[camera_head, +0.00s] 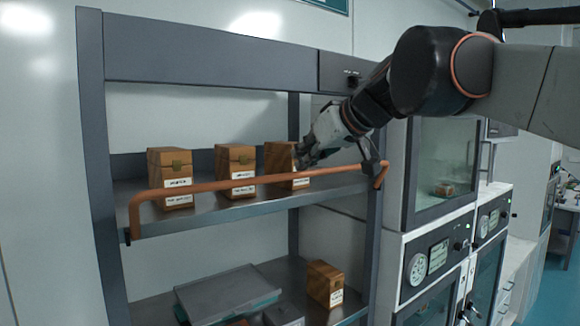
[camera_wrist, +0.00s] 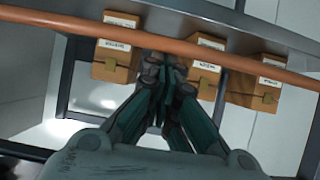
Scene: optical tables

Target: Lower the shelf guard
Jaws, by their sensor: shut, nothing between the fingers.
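The shelf guard is a copper-coloured bar (camera_head: 230,184) that runs across the front of the upper shelf, with bent ends at the shelf's front corners. It stands above the shelf edge, in front of the wooden boxes. It also crosses the wrist view (camera_wrist: 110,32) from upper left to right. My gripper (camera_head: 302,160) is shut and empty, above the bar's right half and beside the rightmost box. In the wrist view my closed fingers (camera_wrist: 164,72) end close to the bar; I cannot tell whether they touch it.
Several labelled wooden boxes, among them a left one (camera_head: 170,180) and a middle one (camera_head: 235,170), stand on the upper shelf (camera_head: 215,212). The lower shelf holds a grey tray (camera_head: 225,292) and another wooden box (camera_head: 325,284). Glass-doored cabinets (camera_head: 442,165) stand at right.

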